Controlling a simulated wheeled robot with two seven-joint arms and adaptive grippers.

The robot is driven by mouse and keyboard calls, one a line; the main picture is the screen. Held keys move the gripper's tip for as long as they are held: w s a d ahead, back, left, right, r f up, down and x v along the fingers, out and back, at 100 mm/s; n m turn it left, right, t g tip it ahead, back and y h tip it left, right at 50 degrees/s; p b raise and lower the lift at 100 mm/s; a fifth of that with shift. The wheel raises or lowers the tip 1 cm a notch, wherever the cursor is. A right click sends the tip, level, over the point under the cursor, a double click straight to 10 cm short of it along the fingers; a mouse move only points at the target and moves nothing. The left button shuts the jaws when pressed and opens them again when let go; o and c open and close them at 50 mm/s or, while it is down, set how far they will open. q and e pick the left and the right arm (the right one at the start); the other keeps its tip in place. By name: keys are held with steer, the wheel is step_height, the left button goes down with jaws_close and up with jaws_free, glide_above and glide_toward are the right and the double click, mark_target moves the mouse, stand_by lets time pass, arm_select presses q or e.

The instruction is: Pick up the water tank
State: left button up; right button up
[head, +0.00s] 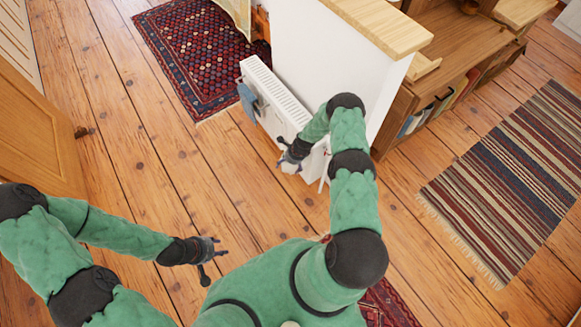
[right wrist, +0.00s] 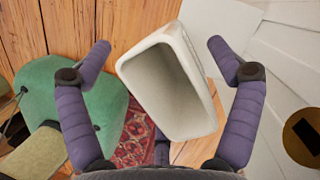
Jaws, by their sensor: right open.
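The water tank appears to be the pale, open-topped, tapered container (right wrist: 190,85) in the right wrist view. It is tilted in the picture, and its hollow inside looks empty. My right gripper (right wrist: 159,45) is open, with one purple finger on each side of the container and visible gaps to both. In the head view my right gripper (head: 284,153) is beside the near end of the white radiator (head: 275,92); I cannot make out the container clearly there. My left gripper (head: 210,258) is open and empty above the wooden floor.
A blue-grey item (head: 248,101) hangs on the radiator's far end. A white half-wall (head: 325,65) with a wooden top stands behind the radiator. A wooden shelf unit (head: 440,70) is at the right. A striped rug (head: 515,175) and a red patterned rug (head: 195,50) lie on open floor.

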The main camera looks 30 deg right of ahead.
steer(key=shift+f, duration=0.15)
steer(key=c, duration=1.5)
